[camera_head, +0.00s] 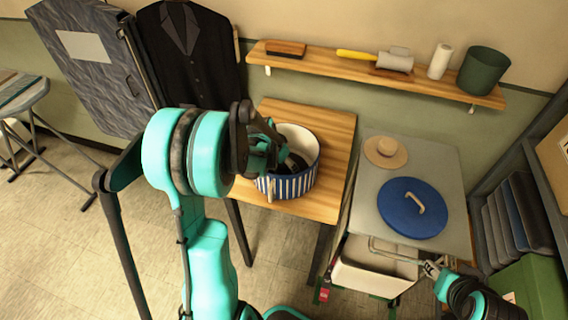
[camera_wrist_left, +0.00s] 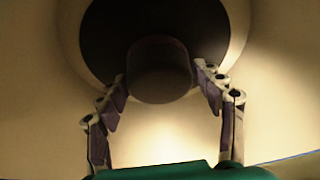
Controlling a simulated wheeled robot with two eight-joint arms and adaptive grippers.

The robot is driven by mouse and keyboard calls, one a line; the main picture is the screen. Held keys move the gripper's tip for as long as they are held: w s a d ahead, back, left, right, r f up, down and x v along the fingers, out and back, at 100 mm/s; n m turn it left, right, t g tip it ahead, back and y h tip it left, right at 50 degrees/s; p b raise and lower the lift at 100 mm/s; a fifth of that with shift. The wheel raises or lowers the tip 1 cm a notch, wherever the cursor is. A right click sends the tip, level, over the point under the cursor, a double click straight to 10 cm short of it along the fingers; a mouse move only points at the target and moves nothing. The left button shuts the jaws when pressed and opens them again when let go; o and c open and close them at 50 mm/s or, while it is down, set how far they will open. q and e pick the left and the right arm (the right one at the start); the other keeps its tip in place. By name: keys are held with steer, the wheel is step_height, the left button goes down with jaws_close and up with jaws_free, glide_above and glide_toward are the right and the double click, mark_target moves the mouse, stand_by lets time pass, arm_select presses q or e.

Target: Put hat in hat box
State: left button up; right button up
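The hat box (camera_head: 290,187) is a round drum with blue and white stripes and a pale inside, standing without its lid on the wooden table. My left gripper (camera_head: 291,160) reaches into its mouth. In the left wrist view a dark hat (camera_wrist_left: 160,72) shows its crown between the two fingers, which lie against it on both sides; pale box surface surrounds its brim. The blue lid (camera_head: 411,207) with a pale handle lies on the grey cabinet top. My right gripper (camera_head: 432,267) is beside the cabinet's pulled-out white drawer; its fingers are too small to read.
A straw hat (camera_head: 385,152) lies on the grey cabinet top (camera_head: 440,165) behind the lid. The wooden table (camera_head: 325,130) has bare room behind the box. A wall shelf (camera_head: 340,69) holds a brush, a roller, a white roll and a green cup. The drawer (camera_head: 372,268) stands open in front.

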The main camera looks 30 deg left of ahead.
arm_select(q)
steer(key=shift+o, duration=0.2)
steer(key=shift+r, duration=0.25)
steer(key=d+p+v, duration=0.1)
steer(key=p+v, duration=0.3)
steer(key=v, duration=0.8)
steer(key=s+d+r+n+t, duration=0.1)
steer(key=s+d+r, duration=0.2)
steer(key=s+d, duration=0.4)
steer(key=s+d+r+t, duration=0.1)
steer(key=s+d+r, duration=0.2)
steer(key=s+d, duration=0.4)
steer(key=shift+s+d+n+t+y, duration=0.2)
steer(key=shift+d+n+t+y, duration=0.15)
steer(key=shift+d, duration=0.2)
step_height(320, 180, down, 3)
steer(key=b, duration=0.3)
